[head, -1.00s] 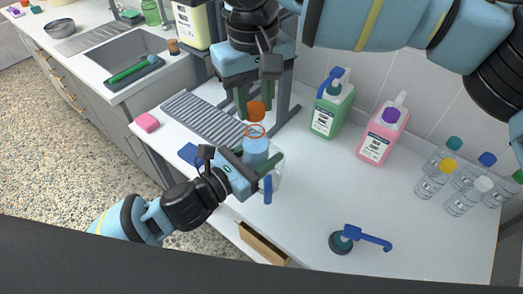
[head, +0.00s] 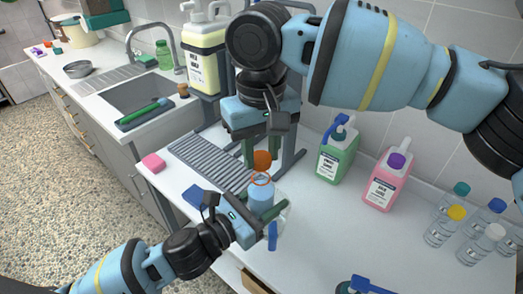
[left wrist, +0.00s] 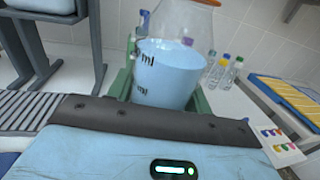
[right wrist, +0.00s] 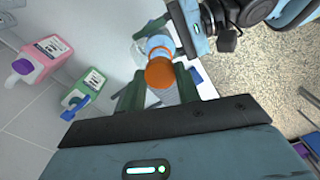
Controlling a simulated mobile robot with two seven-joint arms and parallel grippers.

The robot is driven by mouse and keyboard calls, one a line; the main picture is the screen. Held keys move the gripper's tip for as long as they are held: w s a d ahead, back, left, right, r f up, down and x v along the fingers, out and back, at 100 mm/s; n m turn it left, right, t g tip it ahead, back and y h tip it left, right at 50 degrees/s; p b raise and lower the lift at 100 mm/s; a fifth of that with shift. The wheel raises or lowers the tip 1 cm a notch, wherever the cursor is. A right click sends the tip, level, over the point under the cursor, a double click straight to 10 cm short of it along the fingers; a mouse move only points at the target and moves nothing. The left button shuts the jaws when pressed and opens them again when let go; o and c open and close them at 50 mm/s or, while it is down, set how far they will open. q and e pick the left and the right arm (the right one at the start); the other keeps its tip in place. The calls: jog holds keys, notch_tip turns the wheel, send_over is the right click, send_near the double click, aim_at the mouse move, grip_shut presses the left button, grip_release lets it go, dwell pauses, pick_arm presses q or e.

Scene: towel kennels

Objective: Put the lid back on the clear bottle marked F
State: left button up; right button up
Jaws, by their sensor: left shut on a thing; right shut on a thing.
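The clear bottle (head: 261,200), holding blue liquid, stands upright in my left gripper (head: 259,214), which is shut on its body. An orange ring (head: 260,179) circles its top. The left wrist view shows the bottle (left wrist: 168,75) with "ml" marks; I cannot read an F. My right gripper (head: 262,152) is above the bottle, pointing down, shut on the orange lid (head: 262,160). The lid is over the bottle's mouth, with a small gap in the head view. In the right wrist view the lid (right wrist: 160,72) overlaps the bottle's top.
A green jug (head: 337,155) and a pink jug (head: 389,182) stand behind, to the right. Several small capped bottles (head: 443,228) stand at the far right. A grey ribbed mat (head: 208,160) and a pink sponge (head: 154,163) lie to the left. The counter's middle right is clear.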

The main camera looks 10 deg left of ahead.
aim_at(261, 197)
jog(key=shift+f, duration=0.15)
jog(key=shift+f, duration=0.75)
jog(key=shift+f, duration=0.55)
